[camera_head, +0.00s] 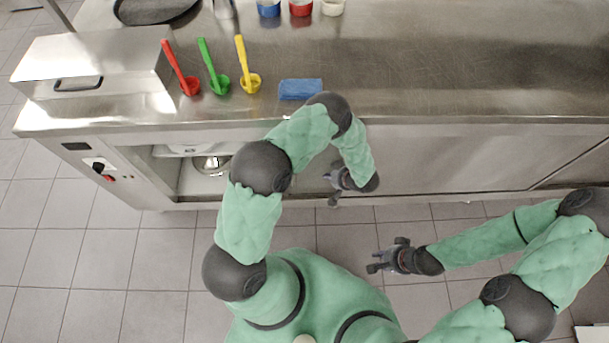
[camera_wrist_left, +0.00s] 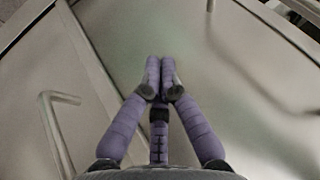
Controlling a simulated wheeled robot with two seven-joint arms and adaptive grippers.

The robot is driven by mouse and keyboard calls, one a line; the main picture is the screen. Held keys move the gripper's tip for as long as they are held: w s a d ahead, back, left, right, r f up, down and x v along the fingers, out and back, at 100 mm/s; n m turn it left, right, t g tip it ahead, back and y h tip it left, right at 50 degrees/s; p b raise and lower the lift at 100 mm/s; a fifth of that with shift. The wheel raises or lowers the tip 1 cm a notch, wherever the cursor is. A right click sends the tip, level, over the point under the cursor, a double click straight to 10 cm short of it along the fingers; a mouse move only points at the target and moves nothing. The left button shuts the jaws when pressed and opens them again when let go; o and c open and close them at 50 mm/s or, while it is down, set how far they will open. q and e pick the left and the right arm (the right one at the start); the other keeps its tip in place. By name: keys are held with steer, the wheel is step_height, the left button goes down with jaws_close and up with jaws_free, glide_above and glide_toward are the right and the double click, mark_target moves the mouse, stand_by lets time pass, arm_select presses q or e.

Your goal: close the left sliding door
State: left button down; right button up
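The cabinet under the steel counter has a flat sliding door panel (camera_head: 440,163) right of my left forearm. The left part of the cabinet is open, with shelf and interior (camera_head: 200,178) showing. My left gripper (camera_head: 335,188) is in front of the cabinet front, near the opening's right side; my arm hides part of that edge. In the left wrist view its fingertips (camera_wrist_left: 159,78) are together, with nothing seen between them, over a steel panel. A bent bar handle (camera_wrist_left: 58,128) is on another panel to the left; contact cannot be told. My right gripper (camera_head: 384,258) is open and empty above the floor.
A metal bowl (camera_head: 212,164) sits inside the cabinet. A control panel with a black knob (camera_head: 98,167) is at the left end.

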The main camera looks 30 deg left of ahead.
arm_select(q)
steer(key=s+a+f+b, duration=0.2)
steer(key=a+f+b, duration=0.3)
steer(key=a, duration=0.4)
steer(key=shift+a+f+n+g+y, duration=0.15)
steer(key=shift+f+n+g+y, duration=0.2)
steer(key=shift+f, duration=0.25)
